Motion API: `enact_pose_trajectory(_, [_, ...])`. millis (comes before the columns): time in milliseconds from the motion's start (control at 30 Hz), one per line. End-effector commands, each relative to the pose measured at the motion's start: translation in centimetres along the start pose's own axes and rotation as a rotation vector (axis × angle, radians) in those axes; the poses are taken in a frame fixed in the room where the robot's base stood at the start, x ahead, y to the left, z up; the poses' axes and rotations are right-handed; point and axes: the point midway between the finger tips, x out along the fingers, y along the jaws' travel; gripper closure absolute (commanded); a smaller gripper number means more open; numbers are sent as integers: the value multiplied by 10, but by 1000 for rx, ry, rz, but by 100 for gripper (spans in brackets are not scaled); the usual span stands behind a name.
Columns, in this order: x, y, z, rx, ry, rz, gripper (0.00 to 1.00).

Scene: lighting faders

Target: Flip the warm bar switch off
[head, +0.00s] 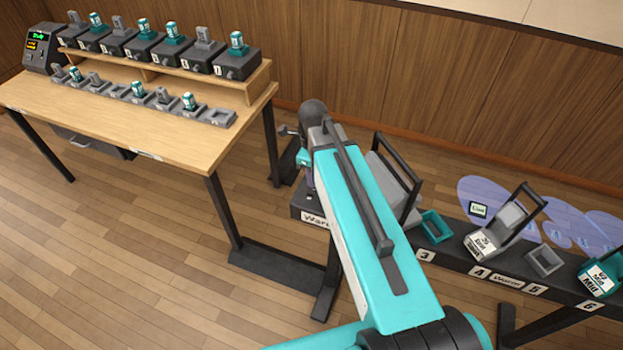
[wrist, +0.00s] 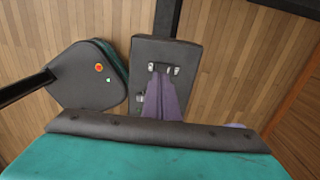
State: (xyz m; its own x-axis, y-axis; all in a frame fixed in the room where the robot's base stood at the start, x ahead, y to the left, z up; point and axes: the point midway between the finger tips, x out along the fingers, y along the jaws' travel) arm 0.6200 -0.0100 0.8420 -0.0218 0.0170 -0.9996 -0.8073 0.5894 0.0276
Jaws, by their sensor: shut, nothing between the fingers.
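The dark bar end labelled "Warm" (head: 315,218) shows in the head view, just left of my arm and partly covered by it. In the wrist view the dark box top (wrist: 185,52) carries small pale metal fittings (wrist: 163,68), which look like the bar's switch parts. Which way the switch is set cannot be told. My gripper (wrist: 164,78) shows as purple-grey fingers, shut and empty, with the tips over or just beside these fittings. Contact cannot be told. In the head view my arm hides most of the gripper.
A dark rounded housing (wrist: 88,75) with an orange light stands left of the box. The long bar (head: 455,245) continues right with lamps and numbered places. A wooden desk (head: 120,130) with several fader blocks and a small display unit (head: 45,47) is at left. Open floor lies in front.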

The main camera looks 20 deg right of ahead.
Motion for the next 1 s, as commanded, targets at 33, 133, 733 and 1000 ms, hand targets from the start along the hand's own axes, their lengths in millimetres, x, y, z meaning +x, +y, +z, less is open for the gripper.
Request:
enact_pose_trajectory(33, [-4, -1, 0, 0, -2, -3, 100])
enact_pose_trajectory(133, [-12, 0, 0, 0, -1, -2, 100])
enact_pose_trajectory(733, [-69, 1, 0, 0, -1, -2, 100])
enact_pose_trajectory(1000, [-92, 1, 0, 0, -1, -2, 100])
